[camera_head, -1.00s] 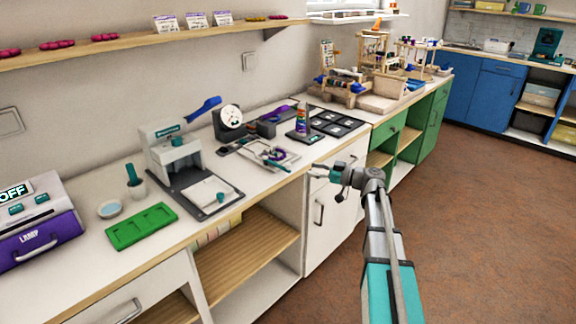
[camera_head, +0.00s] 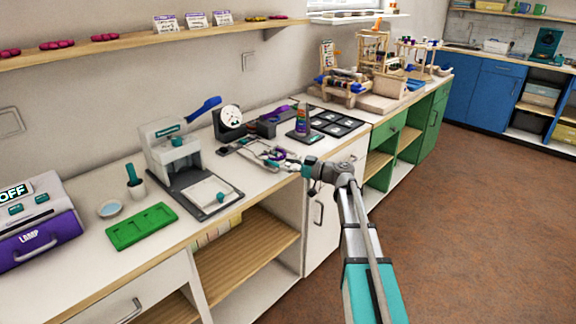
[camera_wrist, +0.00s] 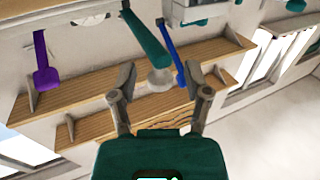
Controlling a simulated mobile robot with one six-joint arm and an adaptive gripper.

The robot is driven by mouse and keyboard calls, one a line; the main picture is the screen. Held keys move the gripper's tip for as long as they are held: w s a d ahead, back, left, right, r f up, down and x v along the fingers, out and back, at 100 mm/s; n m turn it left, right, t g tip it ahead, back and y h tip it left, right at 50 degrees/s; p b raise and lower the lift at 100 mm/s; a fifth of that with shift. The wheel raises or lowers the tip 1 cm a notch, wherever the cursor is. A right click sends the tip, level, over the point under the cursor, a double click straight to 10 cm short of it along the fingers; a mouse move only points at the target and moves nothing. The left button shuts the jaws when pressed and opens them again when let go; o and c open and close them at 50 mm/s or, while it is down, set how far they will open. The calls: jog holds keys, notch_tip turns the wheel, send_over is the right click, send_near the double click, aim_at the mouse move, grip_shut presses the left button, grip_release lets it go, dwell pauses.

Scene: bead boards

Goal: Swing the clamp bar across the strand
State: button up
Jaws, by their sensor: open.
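The strand is too small to make out on the board, and my gripper partly covers the board's right side.
A black compartment tray (camera_head: 338,124) lies to the right. A green tray (camera_head: 140,227) lies front left.

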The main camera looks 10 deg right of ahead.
grip_shut()
jog(key=shift+a, duration=0.1)
dwell(0.4)
